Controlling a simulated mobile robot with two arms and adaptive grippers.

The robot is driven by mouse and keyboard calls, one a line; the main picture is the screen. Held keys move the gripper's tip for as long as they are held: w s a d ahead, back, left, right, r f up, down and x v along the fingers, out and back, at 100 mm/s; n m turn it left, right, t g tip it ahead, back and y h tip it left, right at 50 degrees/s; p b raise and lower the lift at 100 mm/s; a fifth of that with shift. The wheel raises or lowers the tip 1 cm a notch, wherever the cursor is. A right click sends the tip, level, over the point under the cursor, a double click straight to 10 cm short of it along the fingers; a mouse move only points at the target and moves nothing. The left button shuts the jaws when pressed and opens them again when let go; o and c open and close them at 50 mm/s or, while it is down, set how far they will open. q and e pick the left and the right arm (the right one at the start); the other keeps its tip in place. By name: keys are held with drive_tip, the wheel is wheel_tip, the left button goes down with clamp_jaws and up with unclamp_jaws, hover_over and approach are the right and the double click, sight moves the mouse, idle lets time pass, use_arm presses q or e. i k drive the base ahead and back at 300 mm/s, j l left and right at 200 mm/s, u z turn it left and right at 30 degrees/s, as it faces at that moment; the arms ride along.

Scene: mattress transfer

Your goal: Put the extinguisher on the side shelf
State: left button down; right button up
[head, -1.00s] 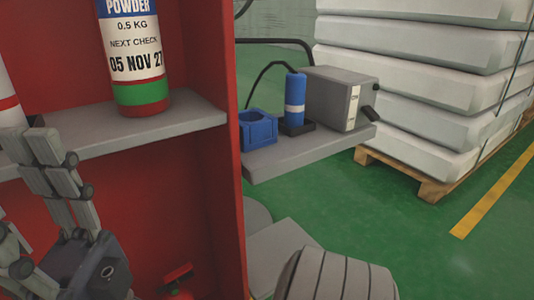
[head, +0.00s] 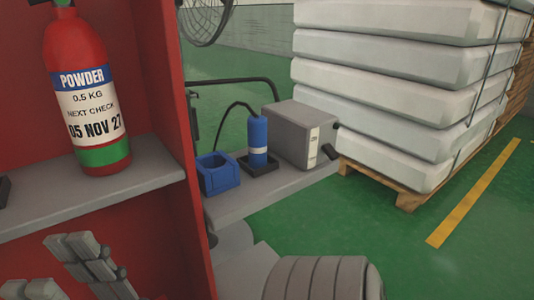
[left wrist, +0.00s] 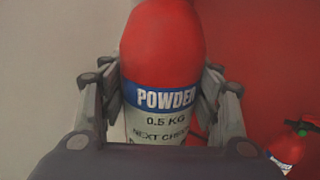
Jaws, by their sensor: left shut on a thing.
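My left gripper (left wrist: 160,110) is shut on a red extinguisher (left wrist: 162,50) with a blue and white POWDER label, seen upright in the left wrist view. That gripper and its load are outside the head view. In the head view another red extinguisher (head: 88,90) stands upright on the cabinet's grey shelf (head: 160,175), with no gripper on it. A grey side shelf (head: 235,205) lies right of the cabinet. My right gripper (head: 60,270) is low at the left, below the cabinet shelf, its fingers apart and partly cut off.
The side shelf bears a blue holder (head: 217,175), a blue cylinder (head: 258,138) and a grey box (head: 300,135). A red cabinet wall (head: 180,120) stands between the shelves. Stacked mattresses (head: 400,90) rest on a pallet (head: 408,193). Another extinguisher (left wrist: 290,147) shows lower right in the wrist view.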

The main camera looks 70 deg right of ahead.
sight(252, 275)
drive_tip(key=k+l+z, duration=0.1)
drive_tip(key=l, duration=0.25)
drive_tip(key=k+l+z, duration=0.1)
drive_tip(key=k+l, duration=0.25)
drive_tip(key=k+l+z, duration=0.15)
drive_tip(key=l, duration=0.2)
drive_tip(key=k+l+z, duration=0.1)
drive_tip(key=l, duration=0.3)
drive_tip(key=k+l+z, duration=0.1)
drive_tip(key=k+l, duration=0.15)
drive_tip(key=l, duration=0.15)
